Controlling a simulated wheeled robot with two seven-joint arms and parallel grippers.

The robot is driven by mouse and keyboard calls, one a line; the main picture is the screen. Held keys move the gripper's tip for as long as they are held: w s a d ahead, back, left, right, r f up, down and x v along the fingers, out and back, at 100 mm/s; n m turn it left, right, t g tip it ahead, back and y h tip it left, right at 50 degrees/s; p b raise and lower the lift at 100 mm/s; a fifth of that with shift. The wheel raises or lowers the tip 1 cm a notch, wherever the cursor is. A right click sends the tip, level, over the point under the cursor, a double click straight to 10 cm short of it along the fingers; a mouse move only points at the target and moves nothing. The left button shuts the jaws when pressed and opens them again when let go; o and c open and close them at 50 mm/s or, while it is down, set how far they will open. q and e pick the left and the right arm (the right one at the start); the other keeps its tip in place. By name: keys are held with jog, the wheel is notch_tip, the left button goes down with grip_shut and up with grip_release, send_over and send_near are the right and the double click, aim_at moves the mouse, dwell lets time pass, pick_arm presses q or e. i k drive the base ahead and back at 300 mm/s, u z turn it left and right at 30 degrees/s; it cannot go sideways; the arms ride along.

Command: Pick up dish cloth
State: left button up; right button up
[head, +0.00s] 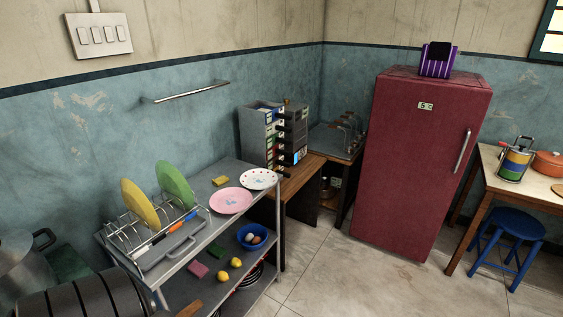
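I cannot make out a dish cloth for certain. A small flat yellow piece (220,181) lies on the top of the grey metal rack (228,203), near the wall. A pink piece (197,270) and a green piece (216,250) lie on the rack's lower shelf. These could be cloths or sponges; they are too small to tell. Neither of my grippers is in view.
The rack top carries a dish drainer (128,236) with yellow and green plates, a pink plate (231,200) and a spotted plate (258,179). A red fridge (415,165) and blue stool (510,226) stand right. The floor (350,280) between is clear.

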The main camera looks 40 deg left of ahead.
aim_at(219, 181)
jog(key=z, duration=0.05)
jog(key=i, duration=2.2)
jog(key=u, duration=0.6)
jog(key=i, duration=1)
jog(key=u, duration=1.9)
jog(key=i, duration=0.9)
jog(key=u, duration=0.7)
